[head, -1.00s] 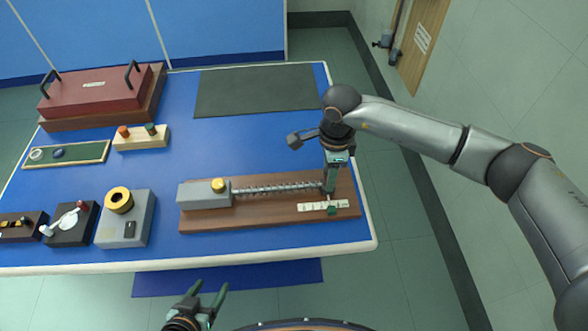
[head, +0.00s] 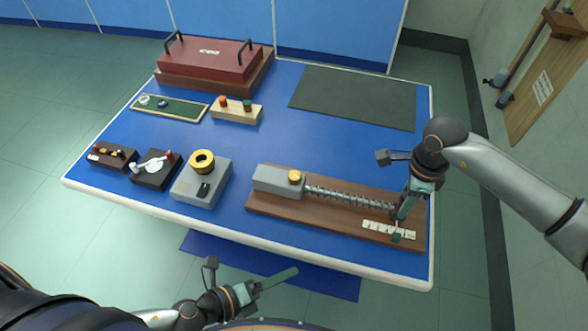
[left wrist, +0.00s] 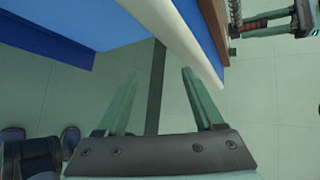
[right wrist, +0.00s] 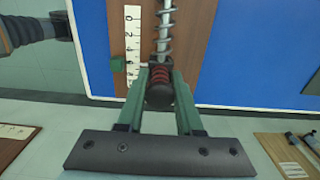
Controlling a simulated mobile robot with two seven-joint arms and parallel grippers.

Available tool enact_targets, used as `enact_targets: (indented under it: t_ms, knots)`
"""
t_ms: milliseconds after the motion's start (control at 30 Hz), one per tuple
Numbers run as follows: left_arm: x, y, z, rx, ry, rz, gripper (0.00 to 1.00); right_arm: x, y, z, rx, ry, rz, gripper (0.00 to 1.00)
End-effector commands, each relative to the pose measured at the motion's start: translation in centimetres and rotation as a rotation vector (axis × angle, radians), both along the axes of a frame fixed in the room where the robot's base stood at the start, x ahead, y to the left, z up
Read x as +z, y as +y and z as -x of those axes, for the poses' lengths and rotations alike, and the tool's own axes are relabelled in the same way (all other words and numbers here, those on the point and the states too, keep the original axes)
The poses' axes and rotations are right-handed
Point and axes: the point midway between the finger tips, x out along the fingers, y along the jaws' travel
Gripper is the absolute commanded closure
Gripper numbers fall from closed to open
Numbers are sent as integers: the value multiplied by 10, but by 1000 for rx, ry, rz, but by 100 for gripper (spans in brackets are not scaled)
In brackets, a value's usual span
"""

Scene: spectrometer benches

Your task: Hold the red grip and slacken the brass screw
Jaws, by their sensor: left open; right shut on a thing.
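The brass screw (head: 295,177) is a round yellow knob on top of the grey block (head: 272,180) at the left end of the wooden base (head: 320,219). A coiled spring on a rod (head: 350,196) runs right from the block. The red grip (right wrist: 159,74), ribbed with a dark round end, sits at the rod's right end. My right gripper (head: 399,213) is shut on the red grip, which its fingers mostly hide in the head view. My left gripper (head: 272,283) is open and empty, off the table's front edge and away from the screw.
A white scale (head: 388,230) lies on the base beside the right gripper, with a green pointer (head: 397,237). A grey box with a yellow ring (head: 202,161) stands left of the base. The dark mat (head: 355,95) behind is bare.

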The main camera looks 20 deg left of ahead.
Motion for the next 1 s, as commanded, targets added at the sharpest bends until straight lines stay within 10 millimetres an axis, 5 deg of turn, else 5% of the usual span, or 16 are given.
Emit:
enact_targets:
  t_ms: [200,433,733,1000]
  knots:
    - [52,-78,-5,-495,-301,-49,31,1,-1,-1,-2,-1,2,100]
    - [88,-115,-10,-889,-510,-125,31,1,-1,-1,-2,-1,2,100]
    - [110,-117,-28,-1336,-648,-343,31,1,-1,-1,-2,-1,2,100]
    - [127,-80,-89,-1485,-392,-596,31,1,-1,-1,-2,-1,2,100]
